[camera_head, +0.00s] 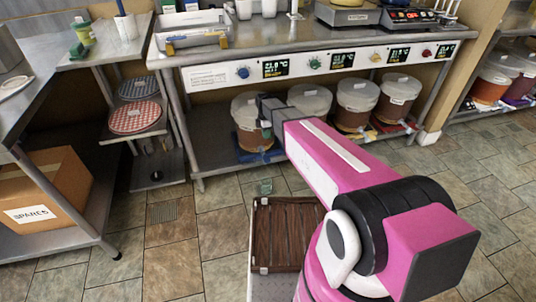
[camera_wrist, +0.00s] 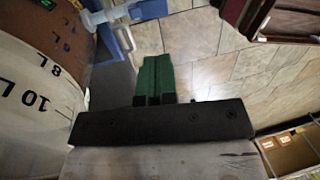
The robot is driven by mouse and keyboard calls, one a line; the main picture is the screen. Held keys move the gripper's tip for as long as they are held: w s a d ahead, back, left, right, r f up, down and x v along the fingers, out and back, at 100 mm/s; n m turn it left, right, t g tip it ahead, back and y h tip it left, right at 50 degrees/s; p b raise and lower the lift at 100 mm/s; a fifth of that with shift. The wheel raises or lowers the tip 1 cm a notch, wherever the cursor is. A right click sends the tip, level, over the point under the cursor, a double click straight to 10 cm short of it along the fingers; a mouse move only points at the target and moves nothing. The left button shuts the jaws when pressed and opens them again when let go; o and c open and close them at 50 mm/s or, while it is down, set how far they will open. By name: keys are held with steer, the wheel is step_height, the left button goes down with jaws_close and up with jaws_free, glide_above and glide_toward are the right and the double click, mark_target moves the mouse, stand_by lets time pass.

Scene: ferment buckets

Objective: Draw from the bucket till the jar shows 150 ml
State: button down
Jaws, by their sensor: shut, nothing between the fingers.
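My gripper (camera_wrist: 158,76) shows in the wrist view with its green fingers together and nothing between them. A large bucket (camera_wrist: 35,95) with "10 L" and "8 L" marks fills the left of that view, beside the fingers and apart from them. A pale blue and white tap-like part (camera_wrist: 112,14) shows beyond the fingertips. In the head view my arm reaches to the leftmost lidded bucket (camera_head: 244,118) under the bench and hides part of it; the fingertips are not clear there.
Several more lidded buckets (camera_head: 357,100) stand along the low shelf. The bench edge with displays (camera_head: 330,60) runs above them. A brown slatted crate (camera_head: 285,235) is beside my arm. A cardboard box (camera_head: 45,190) sits at left. Tiled floor (camera_head: 170,255) is clear at front left.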

mark_target(268, 160)
steer(key=f, duration=0.4)
steer(key=s+f, duration=0.1)
steer(key=f, duration=0.4)
steer(key=s+f, duration=0.1)
steer(key=f, duration=0.3)
steer(key=shift+s+d+f, duration=0.2)
steer(key=shift+d+f, duration=0.15)
steer(key=shift+s, duration=0.1)
